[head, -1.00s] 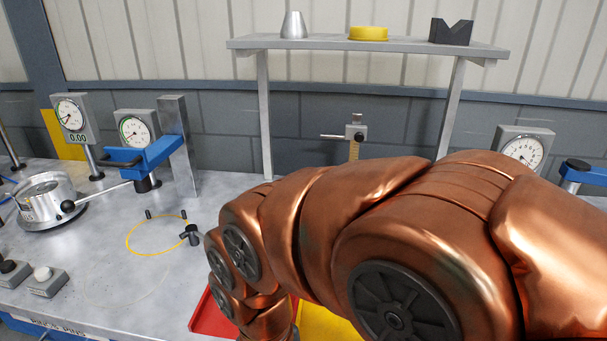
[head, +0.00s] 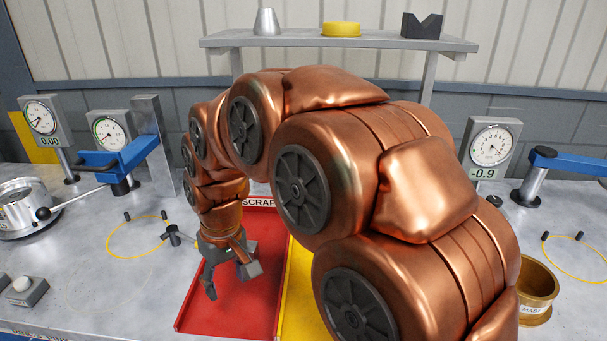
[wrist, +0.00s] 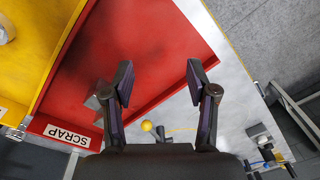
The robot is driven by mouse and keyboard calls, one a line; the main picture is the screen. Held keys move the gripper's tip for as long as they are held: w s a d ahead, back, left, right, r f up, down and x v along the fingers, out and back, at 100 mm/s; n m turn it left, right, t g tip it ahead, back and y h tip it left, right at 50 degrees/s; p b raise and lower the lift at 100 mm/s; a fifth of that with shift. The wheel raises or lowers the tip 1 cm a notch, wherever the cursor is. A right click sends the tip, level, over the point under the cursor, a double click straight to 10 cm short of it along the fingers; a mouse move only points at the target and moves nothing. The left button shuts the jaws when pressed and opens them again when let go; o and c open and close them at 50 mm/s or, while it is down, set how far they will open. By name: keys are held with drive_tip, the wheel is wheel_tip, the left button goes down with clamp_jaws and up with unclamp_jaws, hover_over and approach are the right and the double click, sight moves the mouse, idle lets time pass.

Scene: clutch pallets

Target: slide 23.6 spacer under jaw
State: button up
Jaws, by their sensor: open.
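My gripper (head: 232,280) hangs fingers down above the red SCRAP tray (head: 208,318). In the wrist view my gripper (wrist: 160,80) is open, with nothing between its fingers. A small grey block-like shape (wrist: 97,100) shows beside the left finger against the red tray; I cannot tell what it is. No spacer marked 23.6 can be made out. Blue clamp-like arms stand at the left (head: 125,155) and at the right (head: 565,163); I cannot tell which holds the jaw. My arm hides much of the middle of the bench.
A yellow tray (head: 298,300) adjoins the red one; a pale round piece (wrist: 5,30) lies on its side in the wrist view. A brass cup (head: 537,290) and a dial reading -0.9 (head: 490,145) stand right. A black-handled post (head: 175,236) stands close left of my gripper.

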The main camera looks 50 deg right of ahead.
drive_tip(key=w+d+m+t+p, duration=0.1)
drive_tip(key=w+d, duration=0.6)
drive_tip(key=d, duration=0.2)
drive_tip(key=w+d+m+t+p, duration=0.1)
drive_tip(key=w+d+t, duration=0.1)
drive_tip(key=w+d, duration=0.65)
drive_tip(key=d+f+m+h+p, duration=0.1)
drive_tip(key=d+m+h, duration=0.1)
drive_tip(key=d, duration=2)
drive_tip(key=shift+f+t+h, duration=0.3)
drive_tip(key=shift+f+t, duration=0.1)
drive_tip(key=shift+w+a+f, duration=0.1)
drive_tip(key=shift+w, duration=0.05)
drive_tip(key=shift+p+x, duration=1.6)
drive_tip(key=shift+x, duration=2.2)
